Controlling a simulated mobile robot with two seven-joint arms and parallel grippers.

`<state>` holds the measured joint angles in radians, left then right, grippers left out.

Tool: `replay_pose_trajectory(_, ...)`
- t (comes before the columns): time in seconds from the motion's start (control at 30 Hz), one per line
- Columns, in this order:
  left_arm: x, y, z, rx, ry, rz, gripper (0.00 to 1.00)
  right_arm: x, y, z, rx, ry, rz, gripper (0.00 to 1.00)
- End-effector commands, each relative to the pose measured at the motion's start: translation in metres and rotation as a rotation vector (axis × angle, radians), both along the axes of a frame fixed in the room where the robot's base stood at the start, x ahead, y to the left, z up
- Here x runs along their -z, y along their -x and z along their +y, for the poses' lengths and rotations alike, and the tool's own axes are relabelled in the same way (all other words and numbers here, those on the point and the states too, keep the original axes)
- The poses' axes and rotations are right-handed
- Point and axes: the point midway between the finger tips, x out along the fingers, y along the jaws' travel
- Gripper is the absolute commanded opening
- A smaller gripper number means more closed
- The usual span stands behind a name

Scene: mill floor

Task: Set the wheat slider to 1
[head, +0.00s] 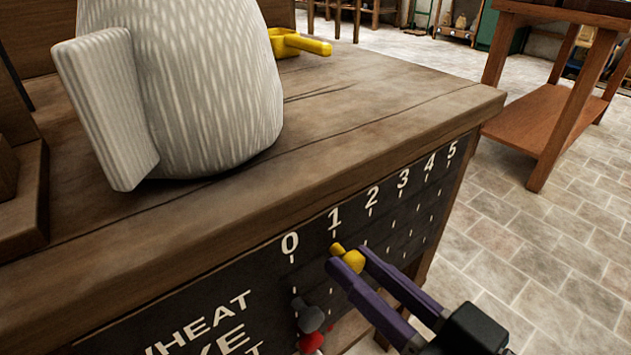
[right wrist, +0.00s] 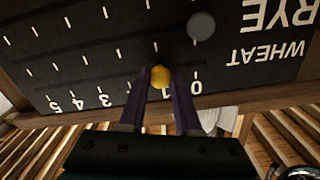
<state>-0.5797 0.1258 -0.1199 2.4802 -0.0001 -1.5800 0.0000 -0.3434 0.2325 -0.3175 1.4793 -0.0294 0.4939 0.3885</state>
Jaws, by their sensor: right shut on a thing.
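The board (head: 283,290) on the bench front has a number scale from 0 to 5 and white row names, with WHEAT at the top. The yellow wheat knob (head: 350,259) is below the 1, in the top row. My right gripper (head: 347,262) is shut on this knob, with one purple finger on each side. In the right wrist view the yellow knob (right wrist: 160,77) sits between the fingertips, in line with the 1. The exact tick under it is hidden. My left gripper is not in view.
A grey knob (head: 309,318) is near 0 in the row below, with a red one (head: 312,342) under it. A pale sack (head: 200,90) and a yellow scoop (head: 300,44) rest on the bench top (head: 370,100). A wooden table (head: 550,110) stands at right; the tiled floor between is clear.

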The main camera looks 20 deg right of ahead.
Motion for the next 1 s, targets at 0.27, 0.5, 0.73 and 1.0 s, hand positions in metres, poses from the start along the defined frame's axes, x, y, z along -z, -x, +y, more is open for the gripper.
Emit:
replay_pose_trajectory(0.27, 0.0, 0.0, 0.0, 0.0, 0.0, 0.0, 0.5, 0.0, 0.0, 0.0, 0.0, 0.0, 0.0, 0.53)
replay_pose_trajectory(0.5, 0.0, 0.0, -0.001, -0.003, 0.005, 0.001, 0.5, 0.0, 0.0, -0.001, 0.0, 0.0, 0.001, 0.62)
replay_pose_trajectory(0.73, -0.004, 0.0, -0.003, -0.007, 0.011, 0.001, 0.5, 0.0, 0.012, -0.006, 0.0, 0.001, 0.004, 0.62)
replay_pose_trajectory(1.0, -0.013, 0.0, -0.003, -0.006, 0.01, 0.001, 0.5, 0.0, 0.062, -0.026, -0.001, 0.002, 0.006, 0.62)
